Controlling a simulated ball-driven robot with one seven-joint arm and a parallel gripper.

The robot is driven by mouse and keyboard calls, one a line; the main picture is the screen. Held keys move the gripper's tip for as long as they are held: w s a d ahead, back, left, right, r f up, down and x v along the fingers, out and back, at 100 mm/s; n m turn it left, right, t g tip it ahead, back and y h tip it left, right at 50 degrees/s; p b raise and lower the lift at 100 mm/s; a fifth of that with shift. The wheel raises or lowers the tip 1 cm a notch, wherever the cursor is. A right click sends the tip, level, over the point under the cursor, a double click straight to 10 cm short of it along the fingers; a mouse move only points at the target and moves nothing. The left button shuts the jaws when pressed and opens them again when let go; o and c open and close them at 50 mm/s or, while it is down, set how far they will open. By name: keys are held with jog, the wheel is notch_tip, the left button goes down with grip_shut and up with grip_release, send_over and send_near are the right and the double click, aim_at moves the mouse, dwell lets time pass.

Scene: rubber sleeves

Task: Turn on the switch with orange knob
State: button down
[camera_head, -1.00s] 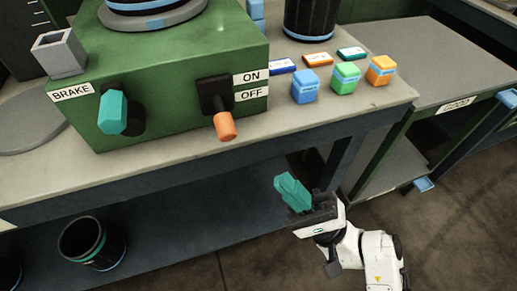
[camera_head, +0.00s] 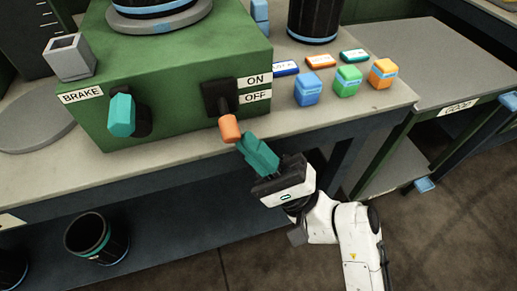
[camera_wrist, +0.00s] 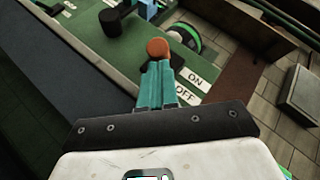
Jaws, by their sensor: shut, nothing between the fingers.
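The switch with the orange knob (camera_head: 229,128) is on the front of the green machine (camera_head: 180,75), beside the ON and OFF labels. Its lever points down, by the OFF label (camera_head: 256,97). In the wrist view the orange knob (camera_wrist: 158,48) shows just beyond my fingertips. My gripper (camera_head: 246,143) has teal fingers, shut and empty, with the tips just below and right of the knob. I cannot tell whether they touch it. My gripper also shows in the wrist view (camera_wrist: 160,68).
A teal brake handle (camera_head: 121,115) sticks out at the machine's left. Blue (camera_head: 307,88), green (camera_head: 347,79) and orange (camera_head: 383,73) blocks stand on the bench (camera_head: 300,123) to the right. A dark bin (camera_head: 97,238) is below. The floor at right is clear.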

jog(key=shift+r+t+p, duration=0.1)
jog(key=shift+t+p, duration=0.2)
jog(key=shift+p, duration=0.05)
jog(key=shift+s+r+m+h+p, duration=0.1)
jog(key=shift+m+h+p, duration=0.3)
jog(key=shift+m+p, duration=0.15)
